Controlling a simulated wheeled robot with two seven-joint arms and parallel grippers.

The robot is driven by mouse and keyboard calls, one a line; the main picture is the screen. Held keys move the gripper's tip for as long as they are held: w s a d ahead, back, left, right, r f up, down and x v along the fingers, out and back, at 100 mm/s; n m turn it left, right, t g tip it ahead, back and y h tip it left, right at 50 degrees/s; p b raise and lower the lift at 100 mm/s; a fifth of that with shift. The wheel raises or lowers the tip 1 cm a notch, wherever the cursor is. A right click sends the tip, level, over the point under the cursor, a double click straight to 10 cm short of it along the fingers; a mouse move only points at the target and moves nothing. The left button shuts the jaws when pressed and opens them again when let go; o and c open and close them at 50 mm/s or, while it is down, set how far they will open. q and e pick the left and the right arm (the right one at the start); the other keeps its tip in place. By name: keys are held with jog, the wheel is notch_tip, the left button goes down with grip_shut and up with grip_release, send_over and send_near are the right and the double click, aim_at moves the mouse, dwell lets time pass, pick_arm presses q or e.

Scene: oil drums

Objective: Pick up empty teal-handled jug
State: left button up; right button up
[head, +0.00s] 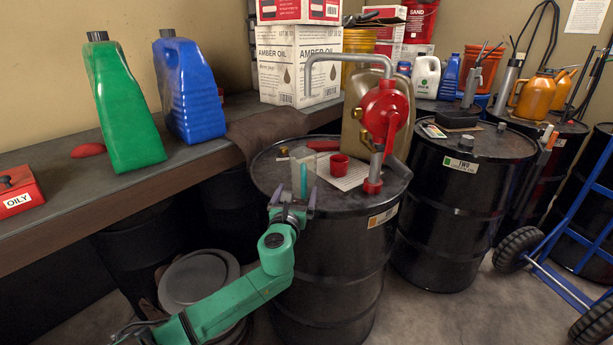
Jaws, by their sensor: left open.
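A small clear jug (296,172) with a teal upright handle stands on top of the nearest black drum (345,255), near its left front edge. It looks empty, though its inside is hard to make out. My left gripper (292,202) comes up from below on a teal arm. Its two fingers are open and point up toward the jug, one to each side of the handle in the picture. I cannot tell whether they touch it. My right gripper is not in view.
On the same drum are a red hand pump (384,112), a red cup (339,164), a paper sheet and a tan can (355,120). Green (126,110) and blue (190,95) jugs stand on the bench at left. A second drum (450,205) stands at right, beside a blue hand truck (575,215).

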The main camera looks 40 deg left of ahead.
pick_arm(q)
jog(key=x, duration=0.5)
jog(key=shift+w+a, duration=0.1)
jog(key=shift+w, duration=0.25)
jog(key=shift+s+r, duration=0.15)
jog(key=c, duration=0.6)
grip_shut()
